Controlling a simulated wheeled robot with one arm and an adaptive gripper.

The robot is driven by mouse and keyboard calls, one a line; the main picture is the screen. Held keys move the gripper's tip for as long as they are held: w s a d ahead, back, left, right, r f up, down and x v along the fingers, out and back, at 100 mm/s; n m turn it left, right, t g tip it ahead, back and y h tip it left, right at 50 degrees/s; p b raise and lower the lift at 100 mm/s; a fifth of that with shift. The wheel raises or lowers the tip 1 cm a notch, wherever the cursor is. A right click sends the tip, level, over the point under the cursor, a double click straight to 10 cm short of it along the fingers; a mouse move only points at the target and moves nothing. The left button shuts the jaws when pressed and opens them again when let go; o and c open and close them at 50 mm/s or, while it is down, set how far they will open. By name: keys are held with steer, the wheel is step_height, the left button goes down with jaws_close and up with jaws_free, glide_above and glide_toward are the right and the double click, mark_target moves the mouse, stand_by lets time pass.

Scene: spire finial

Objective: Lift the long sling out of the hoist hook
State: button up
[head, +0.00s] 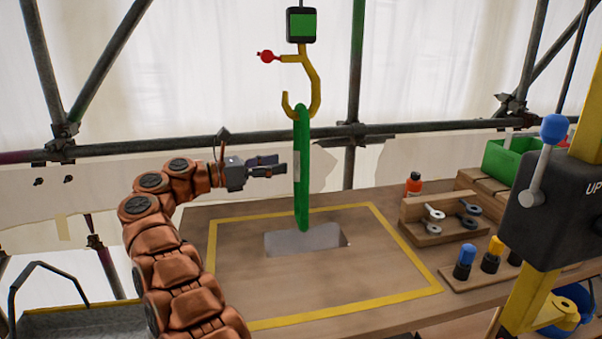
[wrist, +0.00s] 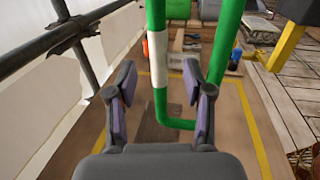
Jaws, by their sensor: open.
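The long green sling (head: 301,175) hangs as a narrow loop from the yellow hoist hook (head: 314,88) in the head view. In the wrist view the sling (wrist: 159,70) shows two green strands joined at the bottom, and the left strand has a white band. That strand shows ahead of and between my open fingertips (wrist: 164,95). I see no contact. The hook is outside the wrist view.
A wooden rack with shackles (head: 440,217), an orange bottle (head: 414,184) and a green bin (head: 510,160) stand right. A control box with a blue-knobbed lever (head: 548,170) is at front right. Scaffold tubes cross behind.

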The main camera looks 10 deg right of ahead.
mark_target(297, 161)
steer(key=shift+w+d+f+p, duration=0.1)
steer(key=shift+w+d, duration=0.1)
steer(key=shift+d, duration=0.85)
steer(key=shift+w+d+p, duration=0.15)
steer(key=shift+w+d, duration=0.05)
steer(key=shift+d, duration=0.9)
steer(key=shift+w+d+f+p, duration=0.1)
steer(key=shift+w+d, duration=0.1)
steer(key=shift+d, duration=0.85)
jaws_close()
